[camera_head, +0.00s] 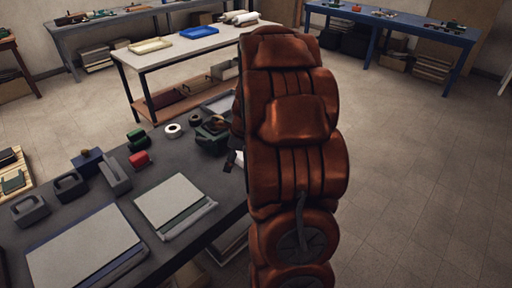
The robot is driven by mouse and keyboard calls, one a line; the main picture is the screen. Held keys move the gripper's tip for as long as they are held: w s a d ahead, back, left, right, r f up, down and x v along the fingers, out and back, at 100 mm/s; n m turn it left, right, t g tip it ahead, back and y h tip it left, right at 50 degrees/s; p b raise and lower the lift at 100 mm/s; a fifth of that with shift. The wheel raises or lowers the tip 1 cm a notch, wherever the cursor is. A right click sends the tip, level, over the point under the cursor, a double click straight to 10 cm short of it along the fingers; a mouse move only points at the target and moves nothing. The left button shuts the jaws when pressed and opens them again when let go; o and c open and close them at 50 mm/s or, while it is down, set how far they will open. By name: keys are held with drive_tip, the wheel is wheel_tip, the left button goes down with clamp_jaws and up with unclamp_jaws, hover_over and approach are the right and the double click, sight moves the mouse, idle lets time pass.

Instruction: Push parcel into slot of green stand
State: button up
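A dark green object (211,142), which looks like the green stand, is at the right end of the grey workbench. A small brownish item (216,124) shows at its top; I cannot tell if this is the parcel or whether it sits in a slot. My copper-coloured arm stands just right of the stand and hides the area behind it. Small dark and white parts, perhaps of my gripper (232,161), show at the arm's left edge, close to the stand's lower right. The fingertips cannot be made out.
The grey workbench (205,185) holds flat panels (175,204), grey holders (70,187), a blue block (87,161), green and red items (139,159) and a white roll (173,131). A white-topped table (180,45) stands behind. Open floor lies right.

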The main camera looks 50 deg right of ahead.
drive_tip(key=d+f+m, duration=0.1)
drive_tip(key=d+m, duration=0.1)
drive_tip(key=d, duration=0.1)
drive_tip(key=d+f+m+h, duration=0.1)
drive_tip(key=d+m, duration=0.1)
drive_tip(key=d, duration=0.2)
drive_tip(key=d+f+m+t, duration=0.1)
drive_tip(key=d+m, duration=0.1)
drive_tip(key=d, duration=0.2)
drive_tip(key=shift+d+f+m, duration=0.15)
drive_tip(key=shift+f+m, duration=0.15)
drive_tip(key=shift+m, duration=0.1)
drive_tip(key=shift+p+x, duration=0.95)
drive_tip(key=shift+x, duration=2.85)
drive_tip(key=c, duration=1.5)
drive_tip(key=shift+p, duration=0.5)
drive_tip(key=shift+w, duration=0.1)
drive_tip(key=shift+w+p, duration=0.25)
drive_tip(key=shift+p, duration=0.3)
drive_tip(key=shift+w+p, duration=1.1)
drive_tip(key=shift+p, duration=0.05)
